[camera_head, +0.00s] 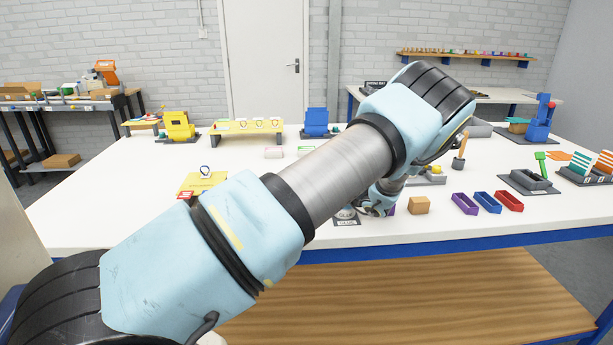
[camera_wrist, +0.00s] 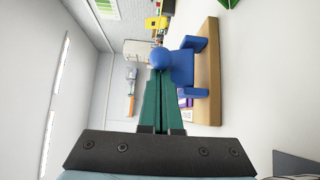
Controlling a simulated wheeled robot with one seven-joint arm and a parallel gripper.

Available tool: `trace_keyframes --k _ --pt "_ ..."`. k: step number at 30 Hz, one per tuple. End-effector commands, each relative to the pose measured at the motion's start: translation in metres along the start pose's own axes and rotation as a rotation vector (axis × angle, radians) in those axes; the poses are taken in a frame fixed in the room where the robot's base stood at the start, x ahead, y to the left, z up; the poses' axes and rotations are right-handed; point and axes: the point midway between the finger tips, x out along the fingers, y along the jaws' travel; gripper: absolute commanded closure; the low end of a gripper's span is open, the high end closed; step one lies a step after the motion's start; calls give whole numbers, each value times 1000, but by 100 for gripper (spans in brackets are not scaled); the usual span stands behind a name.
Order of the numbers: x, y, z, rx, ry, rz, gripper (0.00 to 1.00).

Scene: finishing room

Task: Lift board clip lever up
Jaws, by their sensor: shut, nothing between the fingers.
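My gripper (camera_wrist: 160,74) shows in the wrist view with its two green fingers shut together and nothing between them. A blue clip-like block with a round ball knob (camera_wrist: 161,59) stands on a wooden board (camera_wrist: 207,30) just beyond the fingertips. The fingertips overlap the lower side of the knob in the picture; I cannot tell if they touch. I take this blue piece for the board clip and its lever, but no label confirms it. In the head view my arm covers much of the middle of the table, and I cannot make out the fingertips or this clip there.
On the white table (camera_head: 120,215) stand a cardboard block (camera_head: 418,205), and purple (camera_head: 465,203), blue (camera_head: 487,202) and red (camera_head: 509,200) trays. A yellow board (camera_head: 203,183) lies left of my arm. Yellow (camera_head: 178,127) and blue (camera_head: 316,121) fixtures stand at the back. The front left is clear.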

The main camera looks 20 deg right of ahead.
Motion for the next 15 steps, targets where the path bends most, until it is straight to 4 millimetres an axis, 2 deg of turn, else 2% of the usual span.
trace_keyframes --k 5,15 --pt "-16 -3 1 -1 -3 -2 100" --pt "-81 -3 1 -2 -3 -1 100"
